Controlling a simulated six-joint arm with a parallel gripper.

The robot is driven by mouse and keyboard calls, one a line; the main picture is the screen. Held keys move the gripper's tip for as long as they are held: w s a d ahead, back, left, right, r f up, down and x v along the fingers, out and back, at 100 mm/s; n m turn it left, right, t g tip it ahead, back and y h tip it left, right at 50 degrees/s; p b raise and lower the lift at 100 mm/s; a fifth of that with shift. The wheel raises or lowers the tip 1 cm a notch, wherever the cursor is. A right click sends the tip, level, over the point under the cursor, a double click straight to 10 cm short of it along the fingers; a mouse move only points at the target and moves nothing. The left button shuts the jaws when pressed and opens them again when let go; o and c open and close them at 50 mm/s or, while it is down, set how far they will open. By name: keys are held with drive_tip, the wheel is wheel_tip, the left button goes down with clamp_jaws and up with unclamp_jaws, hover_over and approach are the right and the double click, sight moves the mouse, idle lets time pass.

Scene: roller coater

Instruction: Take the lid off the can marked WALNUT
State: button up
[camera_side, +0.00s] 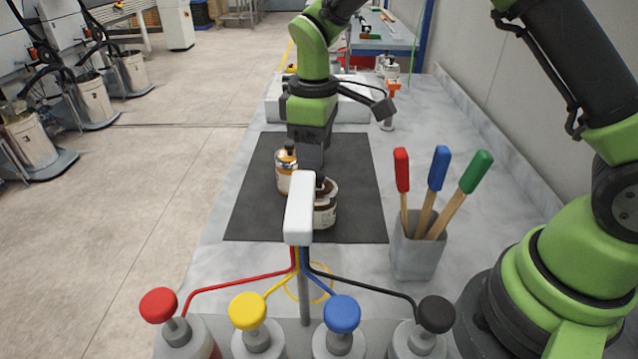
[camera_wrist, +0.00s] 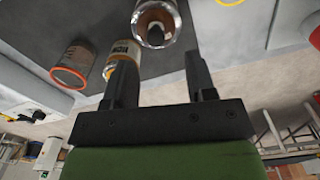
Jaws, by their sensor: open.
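A can with an orange-and-white label and a black-topped lid (camera_side: 286,172) stands on the dark mat (camera_side: 255,215) in the side view. A brown can with a pale label (camera_side: 326,212) stands nearer the camera, partly behind a white head on a post. The wrist view shows a can with a bright rim and dark knob (camera_wrist: 156,24), a can with an orange label (camera_wrist: 122,52) and a grey-brown can with an orange rim (camera_wrist: 73,66). I cannot read WALNUT on any label. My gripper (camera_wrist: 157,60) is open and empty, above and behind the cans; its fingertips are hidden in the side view.
The white head (camera_side: 299,205) on its post blocks part of the side view. A grey holder (camera_side: 416,248) with red, blue and green handled tools stands at right. Several capped bottles with coloured hoses line the front. The left part of the mat is clear.

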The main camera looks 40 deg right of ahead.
sight(319, 175)
drive_tip(key=f, duration=0.5)
drive_tip(key=shift+s+d+f, duration=0.15)
drive_tip(key=shift+d, duration=0.15)
drive_tip(key=shift+c, duration=0.2)
clamp_jaws()
